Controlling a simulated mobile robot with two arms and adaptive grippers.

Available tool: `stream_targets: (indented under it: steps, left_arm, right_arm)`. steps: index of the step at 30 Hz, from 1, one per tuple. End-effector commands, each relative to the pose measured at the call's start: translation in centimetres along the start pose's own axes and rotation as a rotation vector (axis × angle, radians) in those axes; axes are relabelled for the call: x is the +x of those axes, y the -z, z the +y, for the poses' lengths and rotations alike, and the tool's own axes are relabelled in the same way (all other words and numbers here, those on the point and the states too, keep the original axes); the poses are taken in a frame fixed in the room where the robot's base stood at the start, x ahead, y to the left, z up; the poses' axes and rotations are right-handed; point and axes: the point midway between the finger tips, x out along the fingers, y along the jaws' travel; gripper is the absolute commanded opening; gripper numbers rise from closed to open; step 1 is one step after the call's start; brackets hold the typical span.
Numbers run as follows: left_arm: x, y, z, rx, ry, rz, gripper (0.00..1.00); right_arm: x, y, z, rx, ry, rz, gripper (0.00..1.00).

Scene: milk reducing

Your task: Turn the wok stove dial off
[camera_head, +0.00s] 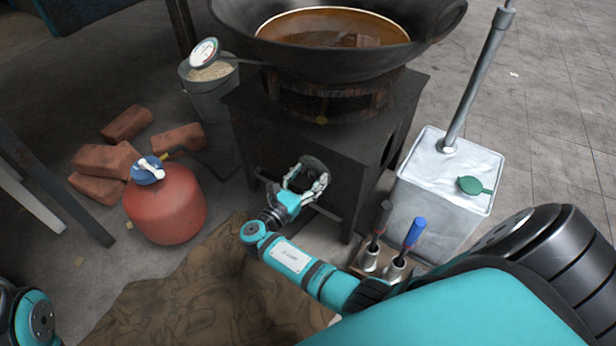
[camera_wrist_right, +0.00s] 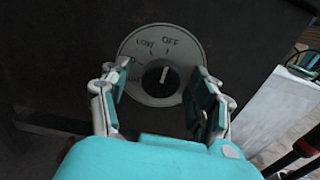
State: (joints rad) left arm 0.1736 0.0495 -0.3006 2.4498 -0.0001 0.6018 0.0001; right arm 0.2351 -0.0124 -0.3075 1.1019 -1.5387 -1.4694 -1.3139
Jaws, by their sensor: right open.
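The dial (camera_wrist_right: 163,100) is a round grey plate on the dark stove front, marked OFF, LOW and a third, partly hidden label. Its dark central knob (camera_wrist_right: 157,80) has a white pointer line tilted slightly right of straight up, roughly towards OFF. My right gripper (camera_wrist_right: 163,88) is open, one finger on each side of the knob; I cannot tell whether they touch it. In the head view my right gripper (camera_head: 305,184) is at the front of the black stove (camera_head: 262,130) and partly covers the dial. My left gripper is out of view.
A large wok (camera_head: 240,30) of brown liquid sits on the stove. A red gas tank (camera_head: 165,208) and bricks (camera_head: 103,160) are left. A metal canister (camera_head: 440,205) and a small holder with blue- and dark-handled tools (camera_head: 414,235) are right. Brown cloth (camera_head: 190,300) lies in front.

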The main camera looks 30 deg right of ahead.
Motion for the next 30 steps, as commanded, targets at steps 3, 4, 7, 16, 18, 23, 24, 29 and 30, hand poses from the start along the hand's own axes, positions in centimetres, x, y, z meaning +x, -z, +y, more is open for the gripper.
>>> stream_targets:
  steps: [3,4,7,16,18,23,24,29,30]
  left_arm:
    - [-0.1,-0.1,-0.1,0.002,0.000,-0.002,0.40]
    - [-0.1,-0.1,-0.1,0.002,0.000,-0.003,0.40]
    - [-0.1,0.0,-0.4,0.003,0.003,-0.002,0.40]
    - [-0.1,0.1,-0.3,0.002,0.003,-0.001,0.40]
    - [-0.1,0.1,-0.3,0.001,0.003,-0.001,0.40]
    - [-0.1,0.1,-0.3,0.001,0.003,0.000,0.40]
    - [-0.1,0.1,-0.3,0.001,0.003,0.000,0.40]
    - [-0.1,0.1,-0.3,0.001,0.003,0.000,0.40]
    - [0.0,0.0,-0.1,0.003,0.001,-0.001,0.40]
  right_arm:
    - [-0.1,0.0,0.0,-0.001,0.000,0.000,0.63]
    - [-0.1,0.0,0.0,-0.001,0.000,0.000,0.63]
    - [-0.8,0.0,0.0,-0.001,0.000,0.002,0.63]
    - [-5.7,0.0,0.1,0.001,-0.003,0.003,0.63]
    - [-6.5,0.0,0.1,0.001,-0.003,0.002,0.63]
    - [-7.5,-0.1,0.1,0.001,-0.002,0.001,0.63]
    - [-7.6,-0.1,0.1,0.001,-0.002,0.001,0.63]
    - [-7.6,-0.1,0.1,0.001,-0.002,0.001,0.63]
    - [-7.6,-0.1,0.1,0.001,-0.002,0.001,0.63]
